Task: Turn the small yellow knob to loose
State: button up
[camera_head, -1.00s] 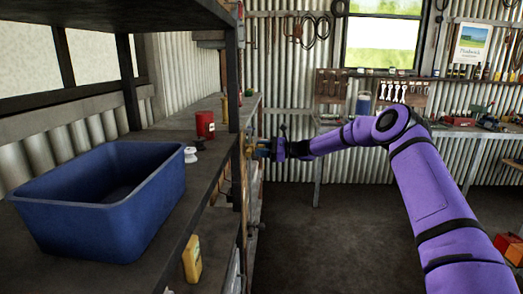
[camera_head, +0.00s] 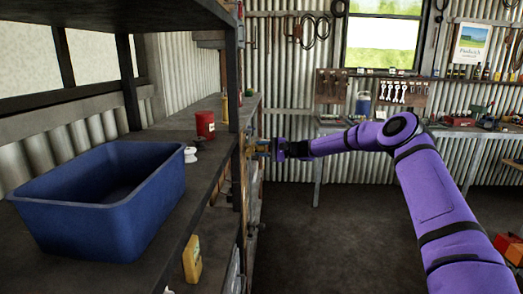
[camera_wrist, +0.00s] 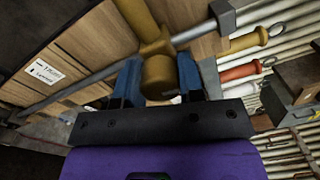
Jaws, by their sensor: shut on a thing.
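The small yellow knob (camera_wrist: 159,76) is a short round piece in the wrist view, set on a yellow fitting with a grey rod running through it. My gripper (camera_wrist: 158,84) has its two blue fingers on either side of the knob and is shut on it. In the head view my gripper (camera_head: 258,149) reaches left to the shelf unit's front, by a yellowish part; the knob itself is too small to make out there. A white label (camera_wrist: 42,73) with small dark print is on the wooden boards to the left; I cannot read it surely.
A blue bin (camera_head: 105,205), a red can (camera_head: 205,124) and a small white object (camera_head: 190,155) stand on the left shelf. A dark post (camera_head: 238,130) stands close to my gripper. Yellow (camera_wrist: 250,40) and orange (camera_wrist: 240,71) handles lie right of the knob.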

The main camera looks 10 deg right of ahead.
jog(key=shift+n, duration=0.7)
jog(key=o, duration=0.9)
jog(key=v, duration=1.1)
